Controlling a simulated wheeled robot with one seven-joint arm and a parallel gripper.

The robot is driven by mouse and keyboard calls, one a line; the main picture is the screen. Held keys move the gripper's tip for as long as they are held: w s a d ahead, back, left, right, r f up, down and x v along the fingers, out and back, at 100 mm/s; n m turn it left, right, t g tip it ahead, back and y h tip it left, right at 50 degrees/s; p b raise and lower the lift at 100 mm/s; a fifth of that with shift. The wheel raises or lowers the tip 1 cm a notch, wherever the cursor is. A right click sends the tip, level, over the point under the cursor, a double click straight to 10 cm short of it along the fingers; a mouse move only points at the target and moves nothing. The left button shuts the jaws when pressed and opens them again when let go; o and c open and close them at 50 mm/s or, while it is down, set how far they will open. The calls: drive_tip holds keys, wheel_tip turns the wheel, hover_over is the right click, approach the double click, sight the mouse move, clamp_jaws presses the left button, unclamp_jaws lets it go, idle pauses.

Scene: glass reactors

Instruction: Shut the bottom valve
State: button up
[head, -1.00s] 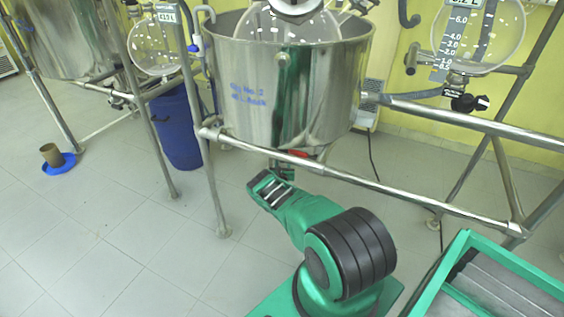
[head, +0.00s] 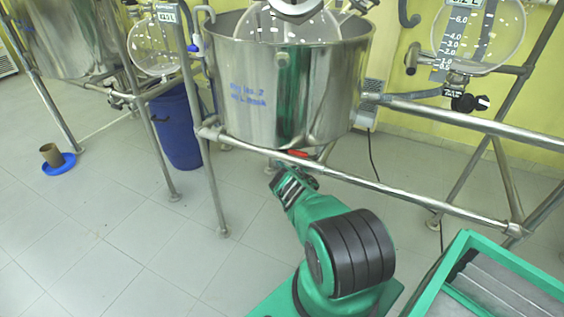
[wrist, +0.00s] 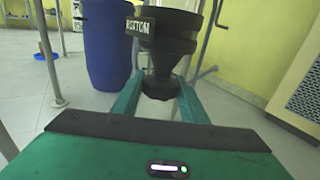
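The bottom valve shows in the wrist view as a dark flanged body (wrist: 172,45) with a "BOTTOM" label (wrist: 140,27) on its upper left. In the head view its red handle (head: 299,153) shows just under the steel vessel (head: 285,100), behind the frame's front rail. My gripper (wrist: 160,88) has its two green fingers apart, one on each side of the valve's narrow lower end. I cannot tell whether either finger touches it. In the head view my wrist is below the handle, and the fingertips are mostly hidden.
A steel rail (head: 370,182) crosses in front of the valve, above my wrist. A blue barrel (head: 177,128) stands behind left; it also shows in the wrist view (wrist: 107,45). A blue dish with a brown cup (head: 51,154) is far left.

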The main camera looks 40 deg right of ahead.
drive_tip(key=o, duration=0.3)
drive_tip(key=shift+w+a+r, duration=0.1)
drive_tip(key=shift+w+a, duration=0.2)
drive_tip(key=shift+a, duration=0.2)
drive_tip(key=shift+s+d, duration=0.1)
drive_tip(key=shift+d, duration=0.15)
drive_tip(key=shift+s, duration=0.2)
drive_tip(key=s+a, duration=0.1)
drive_tip(key=s, duration=0.6)
drive_tip(key=shift+s+a, duration=0.2)
drive_tip(key=shift+s, duration=0.15)
